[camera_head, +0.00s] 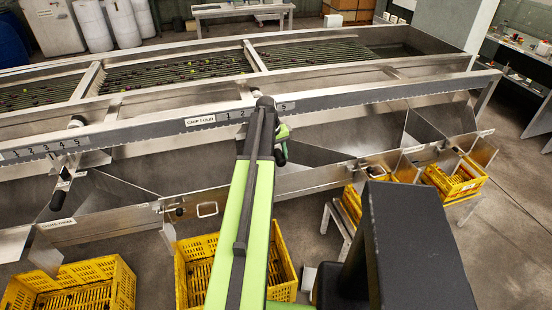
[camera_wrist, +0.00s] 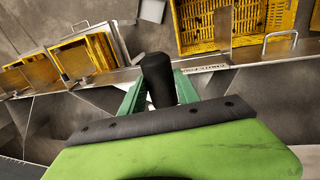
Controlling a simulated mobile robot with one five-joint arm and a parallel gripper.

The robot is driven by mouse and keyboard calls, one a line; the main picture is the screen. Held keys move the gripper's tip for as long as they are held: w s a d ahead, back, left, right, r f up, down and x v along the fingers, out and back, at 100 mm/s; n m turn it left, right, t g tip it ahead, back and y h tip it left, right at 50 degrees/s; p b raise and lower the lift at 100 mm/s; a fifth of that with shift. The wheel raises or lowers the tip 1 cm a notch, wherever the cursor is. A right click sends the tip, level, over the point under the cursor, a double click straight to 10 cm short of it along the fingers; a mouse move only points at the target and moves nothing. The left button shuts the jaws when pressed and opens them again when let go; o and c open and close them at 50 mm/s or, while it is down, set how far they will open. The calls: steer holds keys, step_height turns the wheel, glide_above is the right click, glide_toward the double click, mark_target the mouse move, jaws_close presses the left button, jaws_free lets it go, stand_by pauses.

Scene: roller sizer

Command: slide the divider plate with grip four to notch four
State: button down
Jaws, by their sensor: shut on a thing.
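My gripper (camera_head: 283,140) is at the front rail of the sizer, right of its middle. In the wrist view, its green fingers (camera_wrist: 158,88) are shut on a black upright grip (camera_wrist: 158,72). A small dark part of this grip also shows beside the fingers in the head view. The notched rail (camera_head: 330,98) has a white label that seems to read "grip four" (camera_head: 200,120). Numbers 1, 2 and 5 show right of it; my arm hides those between. A grey divider plate (camera_head: 308,148) slopes beside the gripper; its joint with the grip is hidden, as is the notch at the grip.
Another black grip (camera_head: 66,173) and number row (camera_head: 45,149) are at the left. Metal chutes with handles (camera_head: 207,210) run below the rail. Yellow crates (camera_head: 121,285) stand under them. The roller bed (camera_head: 170,75) lies behind the rail. Floor at the right is clear.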

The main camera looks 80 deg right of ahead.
steer(key=s, duration=0.1)
steer(key=s+d, duration=0.1)
steer(key=s, duration=0.1)
steer(key=s+d, duration=0.1)
steer(key=s, duration=0.1)
steer(key=shift+d, duration=0.2)
steer(key=c, duration=0.9)
jaws_free()
steer(key=shift+w+a, duration=0.1)
steer(key=shift+w, duration=0.05)
steer(key=shift+r, duration=0.1)
steer(key=w+a+r+p, duration=0.1)
steer(key=w+r+p, duration=0.2)
steer(key=r+p, duration=1.4)
steer(key=shift+a, duration=0.25)
